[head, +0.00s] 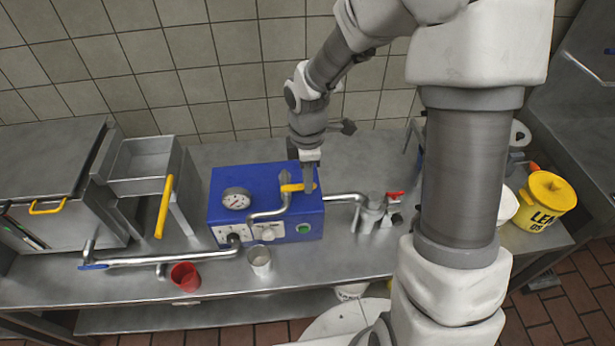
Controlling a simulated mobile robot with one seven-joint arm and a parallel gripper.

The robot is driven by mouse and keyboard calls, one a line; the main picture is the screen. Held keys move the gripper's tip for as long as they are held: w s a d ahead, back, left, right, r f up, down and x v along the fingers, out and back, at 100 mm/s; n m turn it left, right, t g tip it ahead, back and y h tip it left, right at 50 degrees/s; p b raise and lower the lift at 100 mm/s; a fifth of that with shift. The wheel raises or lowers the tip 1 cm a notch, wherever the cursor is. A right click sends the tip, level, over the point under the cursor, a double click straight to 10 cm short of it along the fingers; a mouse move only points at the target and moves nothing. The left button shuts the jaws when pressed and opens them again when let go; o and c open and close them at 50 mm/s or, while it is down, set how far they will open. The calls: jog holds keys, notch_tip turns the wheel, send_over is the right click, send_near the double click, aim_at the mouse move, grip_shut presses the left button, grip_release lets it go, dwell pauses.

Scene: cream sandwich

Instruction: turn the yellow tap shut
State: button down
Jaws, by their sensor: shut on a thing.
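The yellow tap (291,188) is a short yellow handle on top of the blue machine (218,203), lying roughly left to right in the picture. My gripper (309,184) comes down from above and is shut on the right end of the yellow tap. The fingers hide that end of the handle. A curved metal pipe (283,208) runs from below the tap down the machine's front.
A gauge (236,199) sits left on the machine. A red-handled faucet (394,195) stands to the right. A red cup (185,277) and a metal cup (260,260) stand in front.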

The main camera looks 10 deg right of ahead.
jog(key=shift+w, duration=0.1)
jog(key=c, duration=0.8)
grip_release()
jog(key=shift+o, duration=0.2)
jog(key=shift+r, duration=0.1)
notch_tip(320, 180, up, 17)
jog(key=shift+r, duration=0.15)
jog(key=s+d+r+m+t, duration=0.2)
jog(key=s+d+m, duration=0.1)
jog(key=s+m, duration=0.5)
jog(key=s+d+r+m+t, duration=0.2)
jog(key=s+d+m+t, duration=0.1)
jog(key=s+m, duration=0.6)
jog(key=shift+d+m+t+b, duration=0.15)
jog(key=shift+m+t+b, duration=0.15)
jog(key=shift+m, duration=0.1)
